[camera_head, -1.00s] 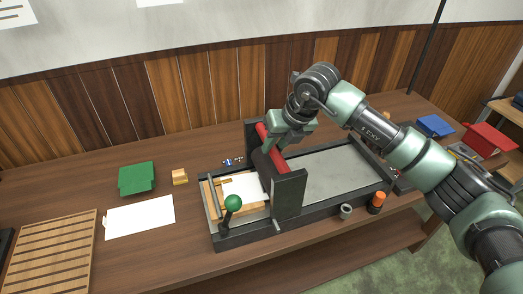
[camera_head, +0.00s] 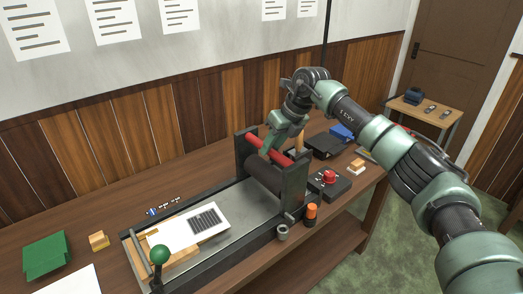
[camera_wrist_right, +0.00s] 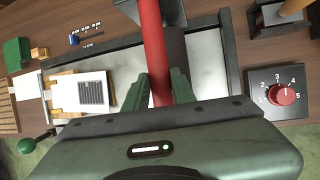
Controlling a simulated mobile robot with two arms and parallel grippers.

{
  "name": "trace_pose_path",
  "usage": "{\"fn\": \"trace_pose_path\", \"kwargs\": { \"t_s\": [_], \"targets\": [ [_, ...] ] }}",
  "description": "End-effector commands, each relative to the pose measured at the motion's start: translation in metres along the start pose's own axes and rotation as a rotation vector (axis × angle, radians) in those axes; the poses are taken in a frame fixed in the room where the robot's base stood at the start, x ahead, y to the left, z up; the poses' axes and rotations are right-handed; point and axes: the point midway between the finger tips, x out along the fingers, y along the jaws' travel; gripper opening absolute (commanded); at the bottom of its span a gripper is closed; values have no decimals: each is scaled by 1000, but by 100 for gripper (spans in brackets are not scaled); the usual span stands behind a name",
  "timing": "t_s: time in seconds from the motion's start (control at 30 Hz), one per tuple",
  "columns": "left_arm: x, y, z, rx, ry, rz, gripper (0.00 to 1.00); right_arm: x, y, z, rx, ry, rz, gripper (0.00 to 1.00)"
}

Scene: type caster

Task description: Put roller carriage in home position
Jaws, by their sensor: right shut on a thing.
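The roller carriage, with dark side plates (camera_head: 295,193), a dark roller (camera_head: 268,178) and a red bar (camera_head: 280,159), stands across the press bed (camera_head: 232,213) near its right end. My right gripper (camera_head: 267,151) is shut on the red bar from above. In the right wrist view the green fingers (camera_wrist_right: 160,88) straddle the red bar (camera_wrist_right: 151,35). A white sheet with a dark striped print (camera_head: 188,229) lies on the left part of the bed, clear of the roller. The carriage hides the bed's far right end. My left gripper is not in view.
A green-knobbed lever (camera_head: 159,254) stands at the press's front left. A grey cup (camera_head: 282,232), an orange-capped bottle (camera_head: 310,213) and a dark box with a red knob (camera_head: 329,180) stand near the right end. A green block (camera_head: 47,254) lies at left.

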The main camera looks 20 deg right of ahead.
Motion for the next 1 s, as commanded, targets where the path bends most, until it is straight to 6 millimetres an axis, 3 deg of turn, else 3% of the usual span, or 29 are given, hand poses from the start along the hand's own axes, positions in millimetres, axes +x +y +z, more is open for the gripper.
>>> {"fn": "trace_pose_path", "kwargs": {
  "t_s": [0.4,0.43,0.5,0.83,1.0],
  "targets": [
    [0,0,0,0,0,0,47,-4,-8,2,0,-8,-10,0],
    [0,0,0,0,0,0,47,-4,-8,2,1,-8,-10,34],
    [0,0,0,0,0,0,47,-4,-8,2,1,-8,-9,47],
    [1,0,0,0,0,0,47,-3,-5,1,-1,-4,-5,47],
    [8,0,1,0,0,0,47,-23,-7,1,-1,-7,-7,47]
  ]
}}
